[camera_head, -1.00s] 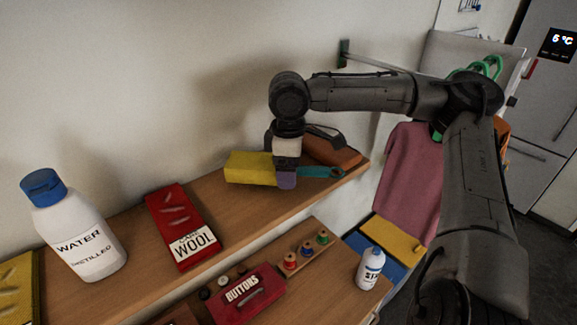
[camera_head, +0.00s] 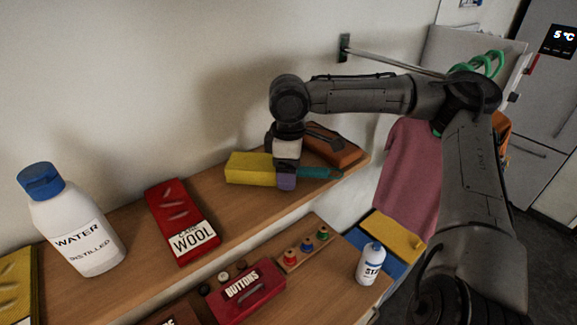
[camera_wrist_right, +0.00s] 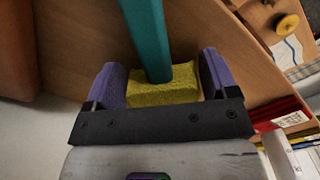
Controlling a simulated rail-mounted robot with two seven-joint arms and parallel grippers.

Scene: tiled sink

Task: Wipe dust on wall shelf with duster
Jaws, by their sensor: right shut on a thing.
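The duster has a yellow head (camera_head: 250,168) and a teal handle (camera_head: 318,173). It is at the right part of the wooden wall shelf (camera_head: 133,222), its head close to the shelf top. My right gripper (camera_head: 287,178) comes down from above and is shut on the duster. In the right wrist view the purple fingers (camera_wrist_right: 162,82) stand on both sides of the yellow head (camera_wrist_right: 165,93), and the teal handle (camera_wrist_right: 146,40) runs away from it. I cannot make out any dust on the shelf. My left gripper is out of view.
An orange-brown block (camera_head: 336,151) sits behind the handle at the shelf's right end. A red wool box (camera_head: 180,212) and a white water bottle (camera_head: 80,235) stand to the left. A buttons box (camera_head: 250,292) and a white bottle (camera_head: 371,264) are lower down. The wall is close behind.

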